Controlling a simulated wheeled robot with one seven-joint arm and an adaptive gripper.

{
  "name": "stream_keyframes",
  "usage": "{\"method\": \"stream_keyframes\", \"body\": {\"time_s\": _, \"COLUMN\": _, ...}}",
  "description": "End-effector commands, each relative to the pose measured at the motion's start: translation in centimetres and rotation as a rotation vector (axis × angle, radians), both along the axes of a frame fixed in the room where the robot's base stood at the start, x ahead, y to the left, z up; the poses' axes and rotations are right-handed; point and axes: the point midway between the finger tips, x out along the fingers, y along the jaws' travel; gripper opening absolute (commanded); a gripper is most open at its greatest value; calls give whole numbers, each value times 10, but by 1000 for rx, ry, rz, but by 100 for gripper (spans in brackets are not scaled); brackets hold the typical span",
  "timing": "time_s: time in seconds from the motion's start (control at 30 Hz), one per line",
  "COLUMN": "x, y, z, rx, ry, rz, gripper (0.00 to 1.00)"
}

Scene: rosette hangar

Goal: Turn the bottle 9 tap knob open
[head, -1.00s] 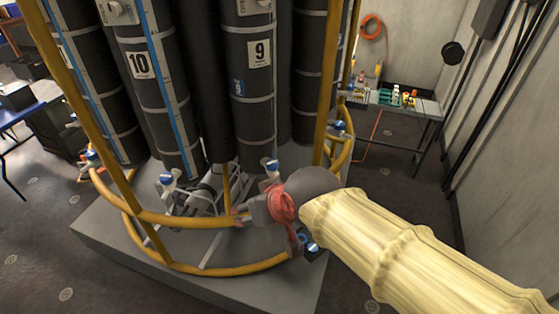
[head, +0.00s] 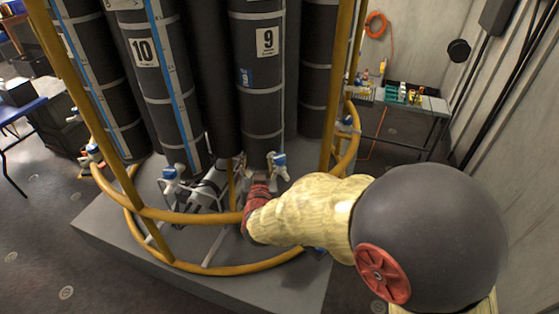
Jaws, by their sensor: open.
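Bottle 9 (head: 264,90) is a dark grey upright cylinder with a white "9" label. Its tap (head: 279,163), with a blue-and-white knob, shows at the bottle's foot. My gripper (head: 256,186) is small in the view, just left of and below this tap, inside the yellow rail. It is open, and I see nothing held in it. The fingertips are hard to make out, and I cannot tell whether they touch the tap. My arm in its cream sleeve covers the area right of and below the gripper.
Yellow rails (head: 190,216) curve around the bottles above a grey plinth (head: 110,240). Bottle 10 (head: 150,90) and its blue-topped tap (head: 171,176) stand to the left. A table (head: 432,104) with small items stands by the wall.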

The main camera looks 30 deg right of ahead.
Motion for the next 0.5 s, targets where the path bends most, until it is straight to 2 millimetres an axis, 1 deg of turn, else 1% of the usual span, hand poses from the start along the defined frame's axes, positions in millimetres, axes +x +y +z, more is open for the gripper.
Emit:
{"method": "stream_keyframes", "body": {"time_s": 0.03, "x": -2, "y": -9, "z": -17, "rx": -35, "ry": -19, "rz": -44, "gripper": 51}}
{"method": "stream_keyframes", "body": {"time_s": 0.1, "x": -6, "y": -22, "z": -26, "rx": -83, "ry": -55, "rz": -105, "gripper": 51}}
{"method": "stream_keyframes", "body": {"time_s": 0.2, "x": -15, "y": -36, "z": -35, "rx": -147, "ry": -95, "rz": -172, "gripper": 51}}
{"method": "stream_keyframes", "body": {"time_s": 0.37, "x": -24, "y": -48, "z": -41, "rx": -205, "ry": -127, "rz": -228, "gripper": 51}}
{"method": "stream_keyframes", "body": {"time_s": 0.5, "x": -20, "y": -54, "z": -41, "rx": -215, "ry": -134, "rz": -240, "gripper": 51}}
